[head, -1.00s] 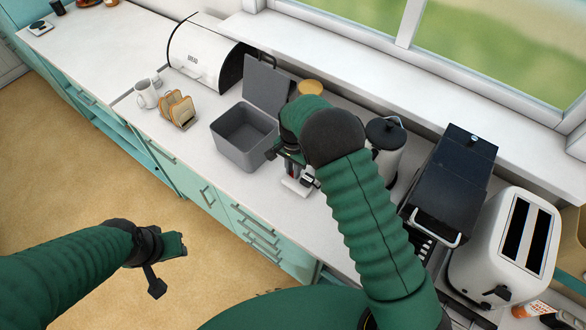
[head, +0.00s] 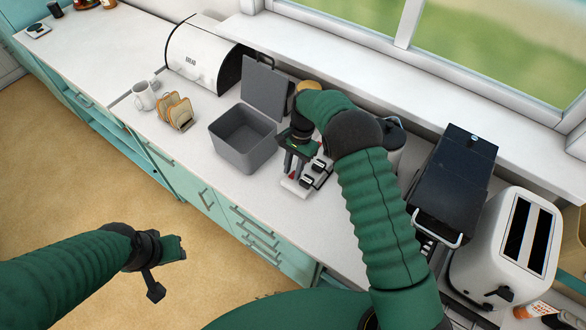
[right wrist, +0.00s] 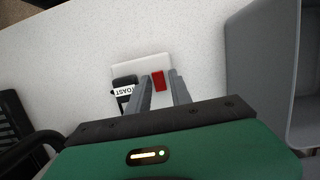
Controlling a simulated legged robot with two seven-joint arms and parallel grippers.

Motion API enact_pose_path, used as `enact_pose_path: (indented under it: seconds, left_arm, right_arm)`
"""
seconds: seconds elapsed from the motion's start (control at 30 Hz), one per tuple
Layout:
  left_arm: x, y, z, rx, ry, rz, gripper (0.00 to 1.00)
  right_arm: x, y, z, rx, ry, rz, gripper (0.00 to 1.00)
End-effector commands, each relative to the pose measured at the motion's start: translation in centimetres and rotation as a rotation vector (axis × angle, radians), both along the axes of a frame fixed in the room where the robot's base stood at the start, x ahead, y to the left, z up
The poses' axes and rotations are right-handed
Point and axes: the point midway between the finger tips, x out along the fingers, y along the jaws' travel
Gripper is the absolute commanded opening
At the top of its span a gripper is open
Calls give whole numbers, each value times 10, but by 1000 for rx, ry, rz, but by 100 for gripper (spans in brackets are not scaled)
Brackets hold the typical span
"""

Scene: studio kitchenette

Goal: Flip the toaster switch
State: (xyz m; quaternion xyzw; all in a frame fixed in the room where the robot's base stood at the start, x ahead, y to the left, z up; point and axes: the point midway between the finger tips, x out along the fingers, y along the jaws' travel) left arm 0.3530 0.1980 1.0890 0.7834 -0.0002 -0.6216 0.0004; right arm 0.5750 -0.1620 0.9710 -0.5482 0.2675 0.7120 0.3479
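A small white switch panel lies on the counter in the head view (head: 292,188), with dark parts on its right side. In the right wrist view the panel (right wrist: 138,68) carries a red switch (right wrist: 158,81) beside a label reading "TOAST" (right wrist: 125,91). My right gripper (head: 292,168) points down over the panel. Its two fingers are apart, one on each side of the red switch in the wrist view; I cannot tell whether they touch it. The white toaster (head: 508,245) stands at the right. My left gripper (head: 168,267) is open and empty, over the floor.
A grey bin (head: 242,140) with its lid raised stands just left of the panel. A toast rack (head: 176,111), a mug (head: 144,96) and a bread box (head: 203,58) are farther left. A dark appliance (head: 455,180) stands between the right arm and the toaster.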

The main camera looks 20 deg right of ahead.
Motion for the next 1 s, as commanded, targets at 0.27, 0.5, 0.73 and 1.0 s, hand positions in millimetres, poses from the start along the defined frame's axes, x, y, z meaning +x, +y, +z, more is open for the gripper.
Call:
enact_pose_path:
  seconds: [0.27, 0.5, 0.73, 1.0]
  left_arm:
    - [0, 0, -3, 0, 0, 0, 36]
    - [0, 0, -17, 0, 0, 0, 36]
    - [0, 0, -23, 0, 0, 0, 36]
    - [0, 0, -22, 0, 0, 0, 36]
  right_arm:
    - [2, -1, 6, -1, -2, 0, 25]
    - [12, -13, 59, 0, -6, -1, 25]
    - [23, -26, 124, -1, -3, -1, 25]
    - [28, -33, 160, -1, 1, 0, 25]
